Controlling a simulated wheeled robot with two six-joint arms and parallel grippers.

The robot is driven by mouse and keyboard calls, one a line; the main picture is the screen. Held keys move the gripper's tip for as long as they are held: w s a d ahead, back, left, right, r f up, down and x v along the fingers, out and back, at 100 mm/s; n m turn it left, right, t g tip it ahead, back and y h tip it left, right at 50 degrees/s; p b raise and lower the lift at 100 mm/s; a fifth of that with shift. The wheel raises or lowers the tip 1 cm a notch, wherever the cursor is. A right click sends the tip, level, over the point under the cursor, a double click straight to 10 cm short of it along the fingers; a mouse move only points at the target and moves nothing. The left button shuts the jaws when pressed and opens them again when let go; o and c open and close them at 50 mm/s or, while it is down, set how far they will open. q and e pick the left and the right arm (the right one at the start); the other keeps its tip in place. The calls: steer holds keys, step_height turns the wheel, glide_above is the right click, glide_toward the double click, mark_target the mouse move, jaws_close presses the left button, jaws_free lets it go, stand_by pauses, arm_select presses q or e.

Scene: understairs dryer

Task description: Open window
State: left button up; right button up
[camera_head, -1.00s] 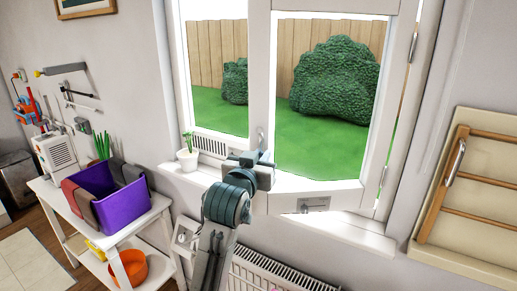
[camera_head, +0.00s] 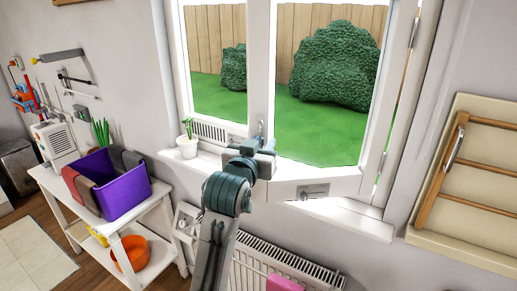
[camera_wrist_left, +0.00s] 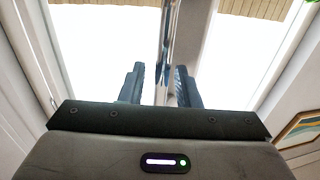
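The white window (camera_head: 290,182) has two glazed parts, with a hedge and a fence outside. Its right sash stands at an angle to the frame, and a narrow gap shows along its right side. A slim handle (camera_head: 260,128) is on the upright at the sash's left edge. My left gripper (camera_head: 262,143) is at this upright, just below the handle's visible part. In the left wrist view, its two dark fingers (camera_wrist_left: 160,85) are apart, with a thin upright piece in line between them. I cannot tell whether they touch it. My right gripper is out of view.
A potted plant (camera_head: 187,147) stands on the sill left of my gripper. A radiator (camera_head: 265,265) is below the window. A white shelf cart (camera_head: 150,222) with a purple bin (camera_head: 123,195) stands left. A wooden rack (camera_head: 440,185) hangs right.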

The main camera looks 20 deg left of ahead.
arm_select(q)
steer(key=s+d+p, duration=0.1)
steer(key=s+p, duration=0.7)
steer(key=s, duration=0.2)
steer(key=shift+s, duration=0.35)
